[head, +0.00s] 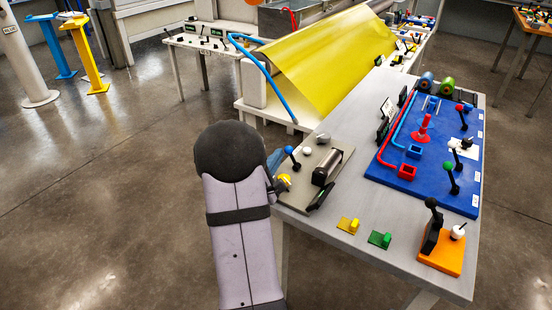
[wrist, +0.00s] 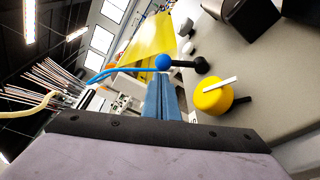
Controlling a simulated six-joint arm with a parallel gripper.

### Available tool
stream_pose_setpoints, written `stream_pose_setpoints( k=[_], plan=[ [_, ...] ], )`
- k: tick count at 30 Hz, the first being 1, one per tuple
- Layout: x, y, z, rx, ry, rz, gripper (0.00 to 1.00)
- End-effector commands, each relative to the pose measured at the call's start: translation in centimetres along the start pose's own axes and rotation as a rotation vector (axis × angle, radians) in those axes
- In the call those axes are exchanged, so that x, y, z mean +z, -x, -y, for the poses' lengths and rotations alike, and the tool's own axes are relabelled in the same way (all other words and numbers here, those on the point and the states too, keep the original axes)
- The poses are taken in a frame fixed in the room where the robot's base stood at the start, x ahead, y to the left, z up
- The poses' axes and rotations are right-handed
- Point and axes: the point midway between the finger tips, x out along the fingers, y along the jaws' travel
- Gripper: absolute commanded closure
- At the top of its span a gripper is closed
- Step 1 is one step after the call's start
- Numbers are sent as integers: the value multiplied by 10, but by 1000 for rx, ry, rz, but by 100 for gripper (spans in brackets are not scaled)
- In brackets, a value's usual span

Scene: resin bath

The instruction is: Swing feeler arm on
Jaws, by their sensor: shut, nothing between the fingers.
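A short lever with a blue ball (head: 289,150) and a dark stem stands at the left edge of a grey plate (head: 335,158); I take it for the feeler arm, though no label shows. In the wrist view, the blue ball (wrist: 163,62) lies just beyond my fingertips, with its black stem running right. My gripper (head: 275,160) is at the plate's left edge, beside the lever, partly hidden by my arm. Its blue fingers (wrist: 163,88) are shut and empty. I cannot tell whether they touch the ball.
A yellow knob (wrist: 213,97) with a white pointer is close right of my fingers. A blue board (head: 455,190) with levers and an orange block (head: 440,256) are farther right. Left of the table is open floor.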

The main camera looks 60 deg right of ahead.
Motion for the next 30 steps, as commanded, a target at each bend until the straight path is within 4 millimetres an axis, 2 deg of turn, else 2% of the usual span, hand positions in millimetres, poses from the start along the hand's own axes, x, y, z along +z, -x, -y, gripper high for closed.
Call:
stream_pose_setpoints(
  k=[8, 20, 30],
  plan=[
    [10, 2, -1, 36, -148, 2, 100],
    [33, 8, 0, 125, -513, 2, 100],
    [53, 13, 5, 125, -515, 2, 100]
  ],
)
